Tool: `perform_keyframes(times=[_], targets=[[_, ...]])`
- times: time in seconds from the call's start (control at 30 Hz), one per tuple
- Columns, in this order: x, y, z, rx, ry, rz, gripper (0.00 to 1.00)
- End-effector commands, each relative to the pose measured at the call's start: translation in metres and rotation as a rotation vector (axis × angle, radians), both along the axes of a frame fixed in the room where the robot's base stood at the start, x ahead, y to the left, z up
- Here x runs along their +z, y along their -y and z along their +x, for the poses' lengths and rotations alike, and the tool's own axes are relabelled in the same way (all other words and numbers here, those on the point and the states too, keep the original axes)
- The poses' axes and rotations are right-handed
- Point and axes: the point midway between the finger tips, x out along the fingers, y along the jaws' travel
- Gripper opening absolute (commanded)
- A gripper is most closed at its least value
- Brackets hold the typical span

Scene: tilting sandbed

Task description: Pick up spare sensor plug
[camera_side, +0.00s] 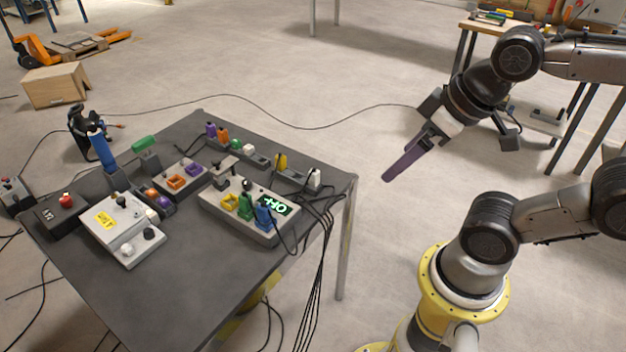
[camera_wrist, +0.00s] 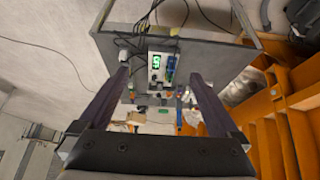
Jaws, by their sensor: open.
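My gripper (camera_side: 390,177) is open and empty, held in the air to the right of the dark table, well apart from everything on it. In the wrist view its two purple-grey fingers (camera_wrist: 158,75) stand wide apart, with the table beyond them. Several coloured plugs are on the table: a purple plug (camera_side: 211,130) and an orange plug (camera_side: 223,136) at the back, a yellow plug (camera_side: 280,162) and a white plug (camera_side: 314,178) at the right. A green plug (camera_side: 245,207) and a blue plug (camera_side: 264,216) stand at the grey display box (camera_side: 232,224). I cannot tell which is the spare sensor plug.
The dark table (camera_side: 190,276) also bears a white control box (camera_side: 122,232) and a box with a red button (camera_side: 66,201). Black cables (camera_side: 318,245) hang over its right edge.

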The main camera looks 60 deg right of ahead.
Motion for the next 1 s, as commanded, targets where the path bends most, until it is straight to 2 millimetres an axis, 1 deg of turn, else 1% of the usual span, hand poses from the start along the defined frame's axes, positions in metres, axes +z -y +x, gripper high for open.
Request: perform_keyframes(times=[0.3,0.33,0.47,0.5,0.8,0.93,1.0], targets=[[0.000,0.000,0.000,0.000,0.000,0.000,0.98],[0.000,0.000,0.000,0.000,0.000,0.000,0.94],[0.000,0.000,0.000,0.000,0.000,0.000,0.71],[0.000,0.000,0.000,0.000,0.000,0.000,0.69],[0.000,0.000,0.000,-0.013,0.000,0.007,0.69],[0.001,0.000,0.000,-0.095,0.001,0.051,0.69],[0.010,0.000,0.005,-0.167,0.022,0.091,0.69]])
